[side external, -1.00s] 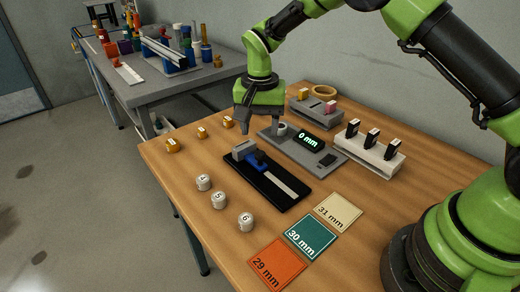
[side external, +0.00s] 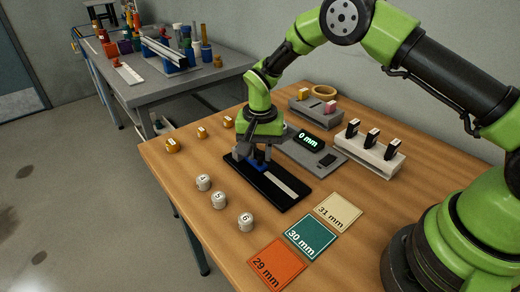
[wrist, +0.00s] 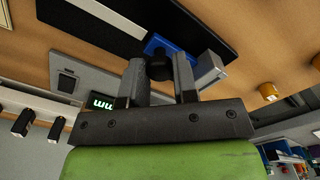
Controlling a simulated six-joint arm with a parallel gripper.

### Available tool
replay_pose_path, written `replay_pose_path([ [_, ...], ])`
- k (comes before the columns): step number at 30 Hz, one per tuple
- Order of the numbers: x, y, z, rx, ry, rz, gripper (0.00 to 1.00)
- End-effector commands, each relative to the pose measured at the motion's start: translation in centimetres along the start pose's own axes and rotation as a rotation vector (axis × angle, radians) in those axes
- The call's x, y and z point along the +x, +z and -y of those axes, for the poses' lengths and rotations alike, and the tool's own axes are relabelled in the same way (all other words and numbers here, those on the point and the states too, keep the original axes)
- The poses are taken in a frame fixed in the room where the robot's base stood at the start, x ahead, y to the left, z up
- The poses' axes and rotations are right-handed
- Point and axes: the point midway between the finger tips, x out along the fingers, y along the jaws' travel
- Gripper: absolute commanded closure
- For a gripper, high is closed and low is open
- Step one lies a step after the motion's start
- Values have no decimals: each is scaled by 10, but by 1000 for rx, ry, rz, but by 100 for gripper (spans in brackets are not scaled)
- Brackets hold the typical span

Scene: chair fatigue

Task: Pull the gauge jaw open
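The gauge has a black base (side external: 289,201) with a pale rail (side external: 283,184), and it lies on the wooden table. Its blue sliding jaw (side external: 257,166) is at the left end, close to the grey fixed jaw (side external: 240,154). My gripper (side external: 259,157) points down over the blue jaw. In the wrist view my gripper's fingers (wrist: 159,75) stand on either side of a dark knob (wrist: 158,67) on the blue jaw (wrist: 176,48). The knob fills most of the gap. Whether the fingers press on it is not clear. The display (side external: 308,141) reads 0 mm.
White numbered cylinders (side external: 219,200) stand in front of the gauge. Orange, green and cream mm cards (side external: 310,237) lie at the front right. A white rack with black-sided pieces (side external: 366,155) stands at the right. Small yellow pieces (side external: 201,132) stand behind left.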

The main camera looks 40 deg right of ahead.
Motion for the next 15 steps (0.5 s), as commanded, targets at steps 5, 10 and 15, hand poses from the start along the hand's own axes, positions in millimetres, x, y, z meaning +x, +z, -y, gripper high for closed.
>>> replay_pose_path([
  [5,0,1,-1,0,0,1,100],
  [10,-1,12,-11,-1,2,2,100],
  [15,-1,30,-29,-1,3,2,100],
])
